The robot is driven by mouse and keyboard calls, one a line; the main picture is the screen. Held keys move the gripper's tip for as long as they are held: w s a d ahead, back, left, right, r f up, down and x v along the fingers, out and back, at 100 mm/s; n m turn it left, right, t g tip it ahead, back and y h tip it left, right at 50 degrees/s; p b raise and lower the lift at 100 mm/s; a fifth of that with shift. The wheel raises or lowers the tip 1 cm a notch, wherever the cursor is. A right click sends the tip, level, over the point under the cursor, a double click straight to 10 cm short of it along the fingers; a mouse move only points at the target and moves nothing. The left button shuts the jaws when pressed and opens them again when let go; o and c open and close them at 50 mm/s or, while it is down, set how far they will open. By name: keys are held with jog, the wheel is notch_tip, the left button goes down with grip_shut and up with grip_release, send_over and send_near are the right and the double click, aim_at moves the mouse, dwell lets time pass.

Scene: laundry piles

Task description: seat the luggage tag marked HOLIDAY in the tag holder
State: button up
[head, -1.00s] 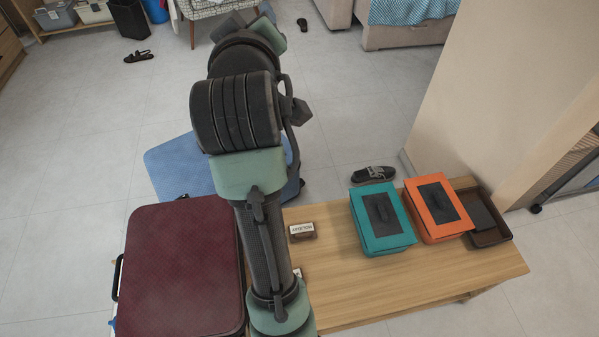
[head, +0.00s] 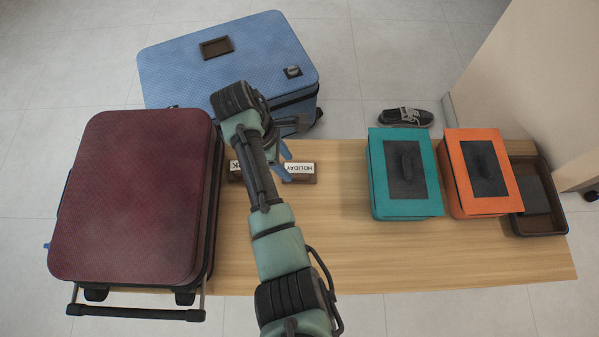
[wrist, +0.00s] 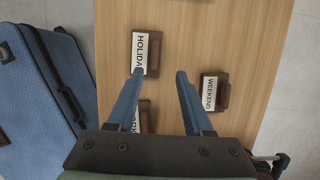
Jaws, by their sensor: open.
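The HOLIDAY tag (head: 301,168), a brown block with a white label, lies on the wooden table; it also shows in the wrist view (wrist: 140,48). My gripper (wrist: 158,74) is open and empty above the table. In the wrist view its left finger overlaps the lower end of the HOLIDAY label; the height gap is unclear. The WEEKEND tag (wrist: 210,92) is right of the right finger. A third tag (wrist: 145,115) is partly hidden behind the left finger, its lettering cut off. A brown recessed frame (head: 216,47), seemingly the tag holder, is on the blue suitcase's top.
The blue suitcase (head: 180,75) stands behind the table. A dark red suitcase (head: 130,200) is at left. A teal box (head: 378,190), an orange box (head: 458,190) and a brown tray (head: 543,223) are on the right. The table (head: 345,250) is clear in the middle.

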aim_at(299, 175)
jog(key=b+x, duration=0.1)
jog(key=x, duration=0.1)
jog(key=b+x, duration=0.1)
jog(key=x, duration=0.2)
jog(key=w+b+x, duration=0.1)
jog(key=x, duration=0.2)
jog(key=shift+d+b, duration=0.2)
jog(key=shift+b, duration=0.2)
grip_shut()
